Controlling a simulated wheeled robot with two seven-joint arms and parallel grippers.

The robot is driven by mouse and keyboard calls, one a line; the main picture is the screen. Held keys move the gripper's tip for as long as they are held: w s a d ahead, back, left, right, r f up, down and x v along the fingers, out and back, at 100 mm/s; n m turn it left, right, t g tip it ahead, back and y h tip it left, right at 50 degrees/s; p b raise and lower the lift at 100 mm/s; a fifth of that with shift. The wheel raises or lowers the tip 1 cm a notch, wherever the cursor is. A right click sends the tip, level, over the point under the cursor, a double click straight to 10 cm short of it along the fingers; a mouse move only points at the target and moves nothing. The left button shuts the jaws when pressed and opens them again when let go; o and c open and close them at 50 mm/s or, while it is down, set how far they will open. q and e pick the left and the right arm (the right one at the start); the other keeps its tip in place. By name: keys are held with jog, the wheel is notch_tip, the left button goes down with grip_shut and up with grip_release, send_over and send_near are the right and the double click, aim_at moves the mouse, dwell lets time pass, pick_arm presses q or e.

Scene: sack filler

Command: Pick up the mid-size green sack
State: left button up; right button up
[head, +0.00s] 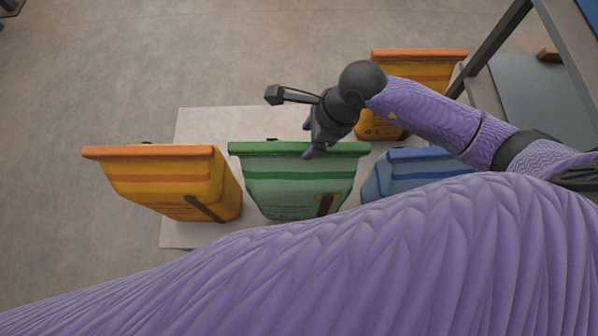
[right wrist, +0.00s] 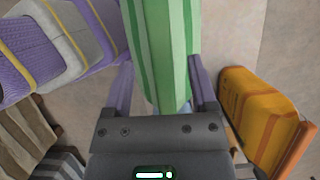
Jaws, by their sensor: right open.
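The green sack (head: 300,185) stands in the middle of a row on a pale board, with a darker green band below its top edge. My right gripper (head: 310,141) is open at the sack's top edge, right of its middle. In the right wrist view the striped green sack (right wrist: 163,45) lies between the two spread fingers of the gripper (right wrist: 162,88). I cannot tell whether either finger touches it. My left gripper is not in view. A large purple arm link of mine hides the front of the scene.
An orange sack (head: 165,180) stands left of the green one, and a blue sack (head: 405,168) close on its right. Another orange sack (head: 420,68) is behind. The pale board (head: 235,122) is bare behind the green sack. A grey metal frame (head: 500,45) stands at the right.

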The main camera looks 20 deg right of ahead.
aim_at(303, 147)
jog(key=b+x, duration=0.1)
jog(key=x, duration=0.3)
jog(key=shift+a+f, duration=0.1)
jog(key=shift+f, duration=0.05)
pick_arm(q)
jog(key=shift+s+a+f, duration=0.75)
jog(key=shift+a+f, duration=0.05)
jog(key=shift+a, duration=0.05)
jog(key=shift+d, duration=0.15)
pick_arm(e)
jog(key=shift+f, duration=0.2)
grip_shut()
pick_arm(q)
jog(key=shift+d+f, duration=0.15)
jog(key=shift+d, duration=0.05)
